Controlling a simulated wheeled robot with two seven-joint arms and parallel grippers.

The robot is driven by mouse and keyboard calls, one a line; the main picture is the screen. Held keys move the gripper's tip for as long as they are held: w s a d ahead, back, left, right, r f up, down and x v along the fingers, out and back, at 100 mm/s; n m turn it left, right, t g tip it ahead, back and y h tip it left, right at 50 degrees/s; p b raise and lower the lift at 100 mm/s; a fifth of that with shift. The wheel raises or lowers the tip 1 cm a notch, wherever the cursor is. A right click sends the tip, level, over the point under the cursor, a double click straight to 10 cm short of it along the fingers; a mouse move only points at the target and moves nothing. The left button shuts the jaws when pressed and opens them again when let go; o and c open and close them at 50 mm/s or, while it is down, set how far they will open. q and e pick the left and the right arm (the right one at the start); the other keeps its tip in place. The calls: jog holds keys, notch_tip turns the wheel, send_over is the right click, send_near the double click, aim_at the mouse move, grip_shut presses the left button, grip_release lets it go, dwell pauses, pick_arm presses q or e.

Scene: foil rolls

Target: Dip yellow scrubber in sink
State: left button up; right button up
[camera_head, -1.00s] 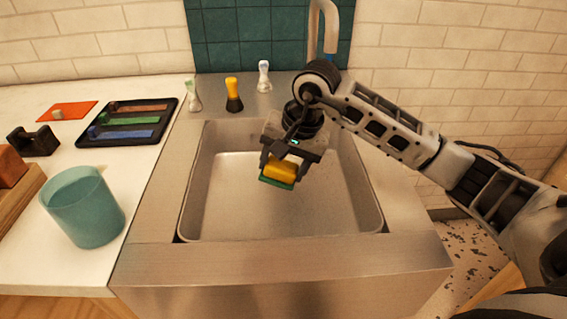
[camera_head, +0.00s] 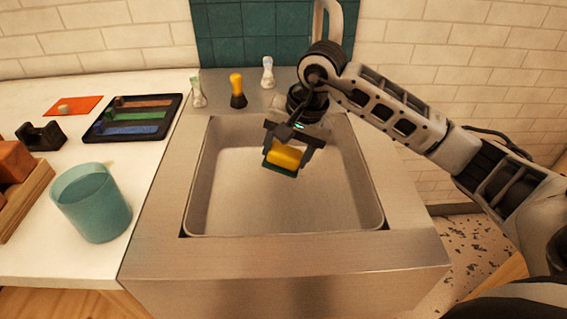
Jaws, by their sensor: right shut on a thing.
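The yellow scrubber (camera_head: 286,156), a yellow sponge with a dark green side, is held between the fingers of my right gripper (camera_head: 289,150). The gripper is shut on it and points down over the back middle of the metal sink basin (camera_head: 240,210). The scrubber is tilted, with its green side facing down and left. I cannot tell its exact height over the basin floor. The basin looks empty, and no water shows clearly. My left gripper is not in view.
The faucet (camera_head: 327,25) stands behind the basin, partly hidden by my right arm. Several small brushes, one of them yellow and black (camera_head: 237,90), stand on the back rim. A teal cup (camera_head: 92,203), a black tray (camera_head: 133,117) and a wooden box (camera_head: 25,195) are on the left counter.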

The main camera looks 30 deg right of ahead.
aim_at(287, 152)
jog(key=shift+r+p, duration=1.7)
jog(key=shift+r, duration=1.65)
jog(key=shift+r, duration=0.1)
notch_tip(287, 152, up, 4)
jog(key=shift+f+p, duration=0.1)
jog(key=shift+p, duration=1)
